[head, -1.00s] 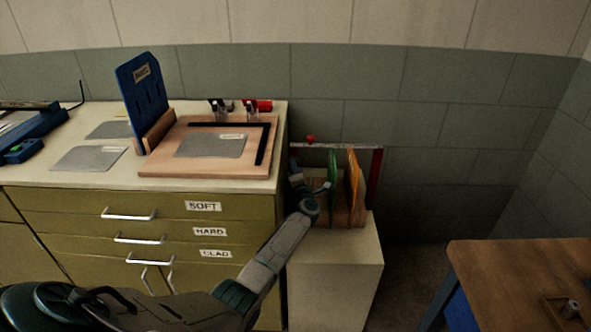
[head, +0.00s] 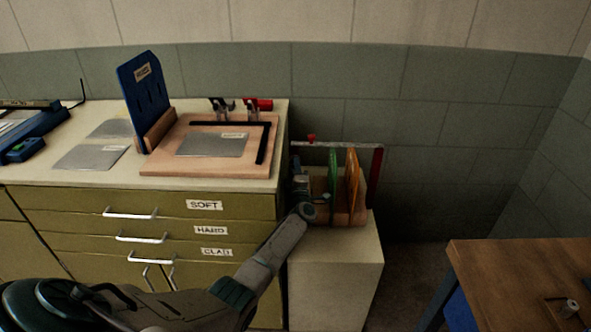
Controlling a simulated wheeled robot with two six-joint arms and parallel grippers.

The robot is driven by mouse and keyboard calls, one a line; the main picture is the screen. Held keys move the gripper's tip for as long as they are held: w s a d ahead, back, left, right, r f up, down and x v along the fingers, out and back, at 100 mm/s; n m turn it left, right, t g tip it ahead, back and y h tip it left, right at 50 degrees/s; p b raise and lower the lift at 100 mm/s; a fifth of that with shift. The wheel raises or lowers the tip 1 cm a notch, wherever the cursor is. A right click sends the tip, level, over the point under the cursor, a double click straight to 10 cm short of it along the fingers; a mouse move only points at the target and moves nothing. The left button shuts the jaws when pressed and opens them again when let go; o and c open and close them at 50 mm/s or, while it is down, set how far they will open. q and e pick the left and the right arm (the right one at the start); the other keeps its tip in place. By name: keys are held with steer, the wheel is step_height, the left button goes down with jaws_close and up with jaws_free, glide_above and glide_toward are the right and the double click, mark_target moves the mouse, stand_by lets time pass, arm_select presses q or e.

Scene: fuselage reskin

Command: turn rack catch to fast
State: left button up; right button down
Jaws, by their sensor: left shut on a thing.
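The rack (head: 376,175) stands on a low white cabinet to the right of the drawer chest. It has a wooden base, a pale bar across the top and a dark red post at its right. A green panel (head: 333,172) and an orange panel (head: 352,185) stand upright in it. A small red knob (head: 311,138) sits on the top bar near its left end; I cannot tell whether it is the catch. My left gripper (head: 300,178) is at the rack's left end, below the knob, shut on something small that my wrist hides. My right gripper is out of view.
The chest's top holds a wooden board (head: 160,169) with a grey sheet, a blue upright panel (head: 141,95) and loose grey sheets (head: 90,158). Its drawers read SOFT, HARD and CLAD. A brown table (head: 510,270) stands at right; bare floor lies between.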

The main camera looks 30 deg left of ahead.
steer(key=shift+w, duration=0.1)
arm_select(q)
steer(key=o, duration=1)
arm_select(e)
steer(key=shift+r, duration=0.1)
arm_select(q)
steer(key=shift+s, duration=0.1)
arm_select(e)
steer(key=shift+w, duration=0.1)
arm_select(q)
steer(key=v, duration=1)
steer(key=shift+s+d+p, duration=0.25)
steer(key=shift+p, duration=0.15)
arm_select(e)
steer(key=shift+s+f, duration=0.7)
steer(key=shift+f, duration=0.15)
